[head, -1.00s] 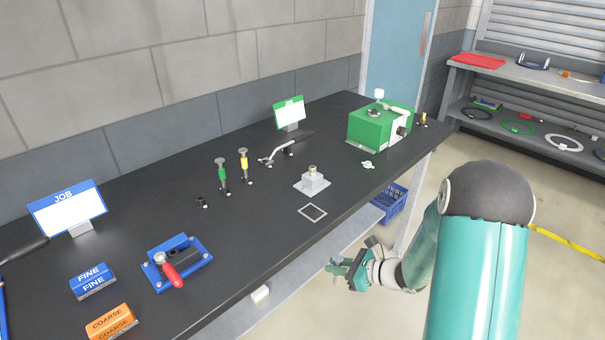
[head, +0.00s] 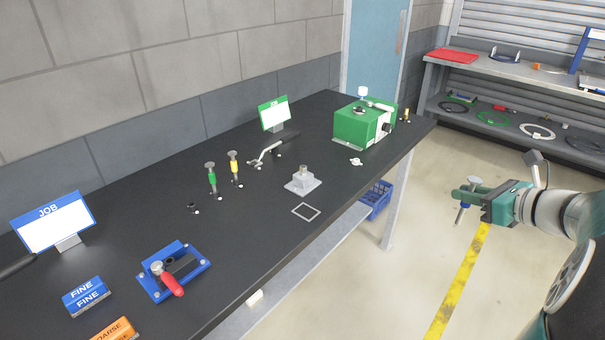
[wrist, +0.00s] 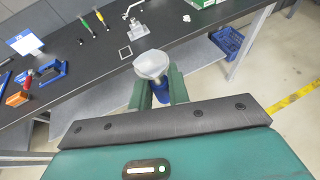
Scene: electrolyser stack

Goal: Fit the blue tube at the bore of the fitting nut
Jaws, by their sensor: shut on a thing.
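My gripper (head: 468,196) is out over the floor, right of the bench and apart from it. It is shut on the blue tube (head: 461,215), which has a pale grey round head on top and a blue lower part. The wrist view shows the blue tube (wrist: 162,94) between the jaws, its pale head towards the camera. A small metal nut-like piece (head: 303,169), perhaps the fitting nut, stands on a light grey block (head: 302,185) on the bench. It is also small in the wrist view (wrist: 137,26). Its bore is too small to make out.
Green (head: 212,180) and yellow (head: 235,165) tools with grey heads stand on the black bench (head: 250,235). A white square outline (head: 306,211) lies before the block. A bent lever (head: 265,152), a green machine (head: 362,124) and a blue red-handled fixture (head: 173,271) are also there. Floor around my gripper is clear.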

